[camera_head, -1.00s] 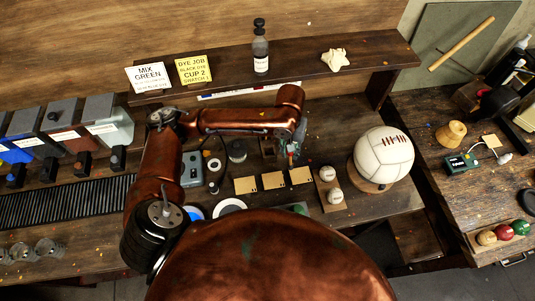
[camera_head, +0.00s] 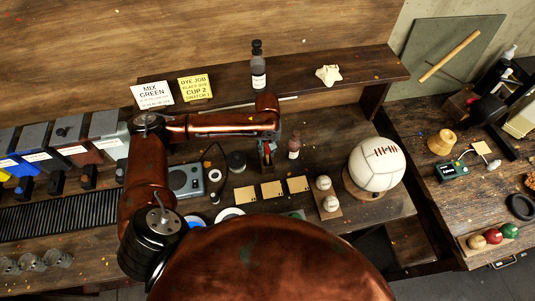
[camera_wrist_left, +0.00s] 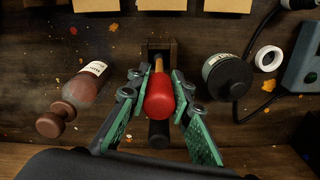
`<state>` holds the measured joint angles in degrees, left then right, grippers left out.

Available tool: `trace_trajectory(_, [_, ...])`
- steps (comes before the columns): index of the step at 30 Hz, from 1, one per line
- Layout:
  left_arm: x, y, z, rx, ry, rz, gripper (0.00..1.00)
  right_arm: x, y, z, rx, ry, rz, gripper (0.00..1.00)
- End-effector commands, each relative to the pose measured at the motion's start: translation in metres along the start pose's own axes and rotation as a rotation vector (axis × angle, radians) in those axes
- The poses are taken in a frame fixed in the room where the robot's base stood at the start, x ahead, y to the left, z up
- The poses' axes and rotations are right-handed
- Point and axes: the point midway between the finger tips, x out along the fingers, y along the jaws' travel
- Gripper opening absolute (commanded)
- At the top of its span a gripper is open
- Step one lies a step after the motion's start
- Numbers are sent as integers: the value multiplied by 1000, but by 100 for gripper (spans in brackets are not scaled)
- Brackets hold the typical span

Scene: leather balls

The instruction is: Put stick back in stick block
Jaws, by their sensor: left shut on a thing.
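In the left wrist view, my left gripper (camera_wrist_left: 157,80) has its green-padded fingers closed on both sides of a stick with a red end (camera_wrist_left: 160,96). The red end faces the camera. The stick's pale shaft runs toward a small dark wooden stick block (camera_wrist_left: 164,46) on the bench. I cannot tell whether the far tip is inside the block or above it. In the head view, my left gripper (camera_head: 267,148) points down over the bench behind the row of pale squares. The fingers hide most of the block there. My right gripper is not in view.
A brown bottle (camera_head: 294,145) stands close right of the gripper, and a dark-lidded jar (camera_head: 237,161) close left. Pale square cards (camera_head: 271,190) lie in front. A large white ball (camera_head: 377,165) stands farther right. A shelf (camera_head: 215,95) runs behind.

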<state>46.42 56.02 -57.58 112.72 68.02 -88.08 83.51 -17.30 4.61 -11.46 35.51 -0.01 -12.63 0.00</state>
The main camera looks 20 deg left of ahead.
Motion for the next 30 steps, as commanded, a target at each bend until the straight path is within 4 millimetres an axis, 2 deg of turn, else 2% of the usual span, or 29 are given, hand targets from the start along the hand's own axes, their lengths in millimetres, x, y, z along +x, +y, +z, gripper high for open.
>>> trace_trajectory(3, [18, 0, 1, 0, -3, -1, 0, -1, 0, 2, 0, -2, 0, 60])
trace_trajectory(6, [25, 1, 0, 1, -1, 1, 0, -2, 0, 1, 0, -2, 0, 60])
trace_trajectory(16, [28, 0, 0, 0, -1, 0, 0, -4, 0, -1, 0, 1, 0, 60])
trace_trajectory(17, [28, 0, 0, 1, 0, 0, 22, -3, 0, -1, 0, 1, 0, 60])
trace_trajectory(18, [28, 0, 0, 1, 0, 0, 24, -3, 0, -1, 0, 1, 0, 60])
trace_trajectory(24, [28, 0, 0, 1, -1, 0, 37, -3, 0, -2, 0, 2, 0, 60])
trace_trajectory(30, [28, 0, 0, 1, 0, 0, 37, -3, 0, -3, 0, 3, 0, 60])
